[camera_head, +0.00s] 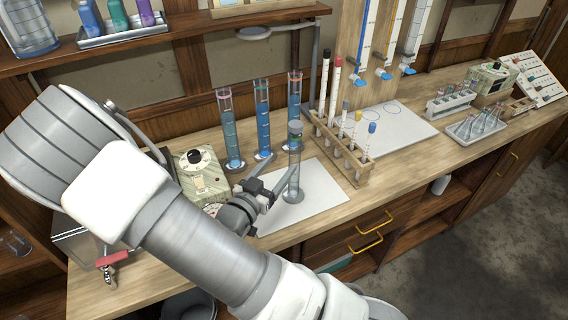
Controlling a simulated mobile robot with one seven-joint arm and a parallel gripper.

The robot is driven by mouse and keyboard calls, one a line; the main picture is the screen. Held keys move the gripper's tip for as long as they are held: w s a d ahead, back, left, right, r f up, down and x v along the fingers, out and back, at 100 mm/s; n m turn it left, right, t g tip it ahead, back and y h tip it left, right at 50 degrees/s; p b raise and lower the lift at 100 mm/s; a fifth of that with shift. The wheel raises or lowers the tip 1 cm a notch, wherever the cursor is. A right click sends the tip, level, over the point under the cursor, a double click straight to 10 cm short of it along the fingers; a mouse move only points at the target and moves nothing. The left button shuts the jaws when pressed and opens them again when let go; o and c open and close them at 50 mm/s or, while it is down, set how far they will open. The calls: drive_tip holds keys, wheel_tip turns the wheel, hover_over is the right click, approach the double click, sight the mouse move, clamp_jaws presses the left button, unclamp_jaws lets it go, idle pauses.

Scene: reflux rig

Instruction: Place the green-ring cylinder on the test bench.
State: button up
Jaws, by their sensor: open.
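A tall clear cylinder (295,158) with a greenish ring near its top stands upright on a white sheet (323,188) on the wooden bench (216,262). My gripper (284,187) comes in from the left at the cylinder's lower half. Its jaws are open beside the cylinder. I cannot tell whether they touch it. Three more tall cylinders with blue liquid stand behind: a left one (231,135), a middle one (263,125) and a right one (294,98).
A wooden rack (342,152) with pipettes stands right of the sheet. A dial device (196,172) stands left of the cylinders. A white board (397,132) lies under the burettes. Tube racks (449,101) stand farther right. My arm hides part of the bench's left front.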

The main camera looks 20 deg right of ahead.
drive_tip(key=w+a+r+n+g+y, duration=0.2)
drive_tip(key=w+a+y, duration=0.2)
drive_tip(key=a+y, duration=0.7)
drive_tip(key=s+a+r+n+y, duration=0.2)
drive_tip(key=s+r+n+y, duration=0.3)
drive_tip(key=r, duration=0.4)
drive_tip(key=s+d+r+n+g+h, duration=0.1)
drive_tip(key=s+d+r, duration=0.2)
drive_tip(key=s, duration=0.5)
drive_tip(key=s+d+r+n+g+h, duration=0.1)
drive_tip(key=s+d+r+n+g, duration=0.1)
drive_tip(key=s, duration=0.7)
drive_tip(key=shift+d+r+n, duration=0.3)
drive_tip(key=shift+d+r, duration=0.35)
drive_tip(key=shift+d, duration=0.15)
drive_tip(key=shift+s, duration=0.1)
